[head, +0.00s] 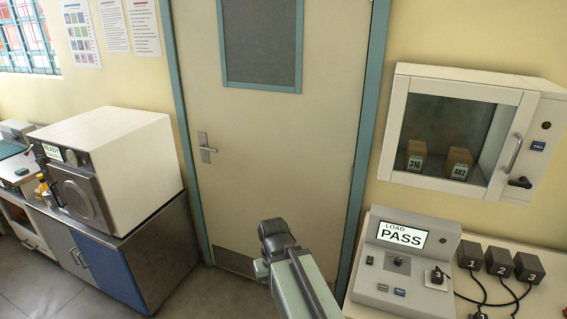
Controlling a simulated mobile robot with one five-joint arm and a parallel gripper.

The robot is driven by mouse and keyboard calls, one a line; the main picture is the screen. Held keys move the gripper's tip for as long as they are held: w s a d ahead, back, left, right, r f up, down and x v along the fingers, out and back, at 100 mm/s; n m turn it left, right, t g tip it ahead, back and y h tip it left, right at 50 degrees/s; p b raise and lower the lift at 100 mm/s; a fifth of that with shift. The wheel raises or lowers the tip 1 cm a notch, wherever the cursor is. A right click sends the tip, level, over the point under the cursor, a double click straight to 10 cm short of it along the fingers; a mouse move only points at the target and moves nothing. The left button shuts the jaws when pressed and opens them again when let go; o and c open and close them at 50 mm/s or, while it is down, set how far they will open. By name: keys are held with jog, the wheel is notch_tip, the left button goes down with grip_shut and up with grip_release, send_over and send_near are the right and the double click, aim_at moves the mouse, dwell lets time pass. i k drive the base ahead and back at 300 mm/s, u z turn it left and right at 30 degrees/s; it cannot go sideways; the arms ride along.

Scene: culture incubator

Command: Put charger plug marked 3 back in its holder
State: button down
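A small dark plug that seems marked 3 (437,276) sits upright on the right part of the grey tester console (402,245), whose screen reads LOAD PASS. Right of the console stand three dark blocks marked 1 (470,254), 2 (498,261) and 3 (529,267), apparently the holders. Black cables loop in front of them. My gripper (274,232) is in front of the door, left of the console and well apart from the plug. Its fingers are too small and dark to tell open from shut.
A white glass-fronted wall cabinet (397,122) with boxes labelled 316 and 482 hangs above the console. A closed door (270,140) is behind my arm. A white incubator-like unit (135,140) stands on the left bench. The floor between is clear.

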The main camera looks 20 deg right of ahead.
aim_at(437, 278)
jog(key=k, duration=0.5)
jog(key=z, duration=1.65)
jog(key=i, duration=0.7)
jog(key=u, duration=0.3)
